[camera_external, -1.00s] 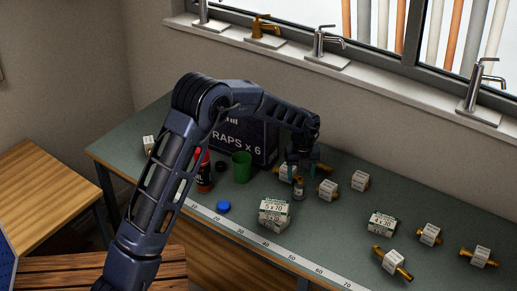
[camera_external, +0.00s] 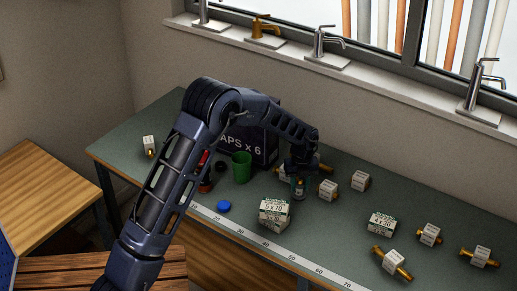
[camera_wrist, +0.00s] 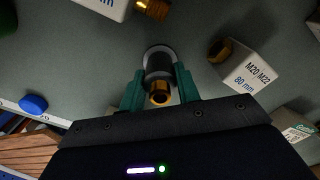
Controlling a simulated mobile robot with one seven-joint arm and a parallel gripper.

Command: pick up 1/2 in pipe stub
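The object between my fingers, which I take to be the 1/2 in pipe stub (camera_wrist: 159,93), is a small upright piece with a brass ring end facing the wrist camera and a grey body below. A round pale patch shows around its far end. In the external view the stub (camera_external: 299,187) stands on the green bench, partly covered by my gripper. My gripper (camera_wrist: 159,80) points down with a teal finger close against each side of the stub. It also shows in the external view (camera_external: 298,184). No clear gap shows between fingers and stub.
Brass fittings with white labels stand close by, one on the right (camera_wrist: 245,68) and one at the top left (camera_wrist: 108,5). A white box (camera_external: 274,213) stands in front, a blue cap (camera_external: 224,207) and green cup (camera_external: 241,167) to the left. A dark box (camera_external: 262,142) is behind.

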